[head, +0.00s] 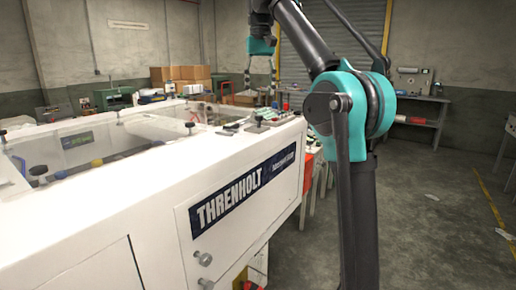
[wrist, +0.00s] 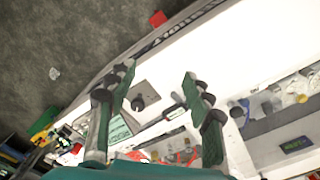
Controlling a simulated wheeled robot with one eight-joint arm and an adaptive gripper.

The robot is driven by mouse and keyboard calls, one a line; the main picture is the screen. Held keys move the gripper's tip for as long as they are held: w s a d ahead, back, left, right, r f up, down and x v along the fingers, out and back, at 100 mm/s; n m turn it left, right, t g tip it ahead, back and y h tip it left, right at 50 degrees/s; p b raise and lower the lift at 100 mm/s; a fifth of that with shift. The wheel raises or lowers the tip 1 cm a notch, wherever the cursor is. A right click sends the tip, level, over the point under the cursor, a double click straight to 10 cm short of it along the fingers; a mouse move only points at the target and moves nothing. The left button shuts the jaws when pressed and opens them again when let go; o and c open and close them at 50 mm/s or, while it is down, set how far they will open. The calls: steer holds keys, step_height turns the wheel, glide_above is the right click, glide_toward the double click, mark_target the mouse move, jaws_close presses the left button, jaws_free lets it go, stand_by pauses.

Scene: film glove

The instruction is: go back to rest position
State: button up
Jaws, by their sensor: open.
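My gripper (wrist: 158,90) is open and empty in the wrist view, with its two green and dark fingers spread apart. Below it is the white top of the machine marked THRENHOLT. In the head view my gripper (head: 259,82) hangs above the far end of the machine (head: 150,225), clear of its top. My arm rises on the right of the picture and bends over toward the machine.
A black knob (wrist: 138,103) sits on the machine's top between the fingers in the wrist view. Cardboard boxes (head: 181,73) stand at the back. A workbench (head: 425,98) is at the back right. The concrete floor (head: 440,225) on the right is mostly free.

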steer(key=s+d+f+t, duration=0.1)
steer(key=d+f, duration=0.3)
steer(key=f, duration=0.5)
steer(key=s+d+f+m, duration=0.1)
steer(key=d+f, duration=0.2)
steer(key=f, duration=0.6)
steer(key=s+d+f+t, duration=0.1)
steer(key=d+f, duration=0.3)
steer(key=f, duration=0.5)
steer(key=s+d+f+t, duration=0.1)
steer(key=s+d+f, duration=0.2)
steer(key=s+f, duration=0.8)
steer(key=s+d+f+m+t, duration=0.1)
steer(key=s+d+f, duration=0.3)
steer(key=s+f, duration=0.7)
step_height(320, 180, down, 3)
steer(key=shift+d+f, duration=0.1)
steer(key=shift+d, duration=0.1)
steer(key=shift+w, duration=0.15)
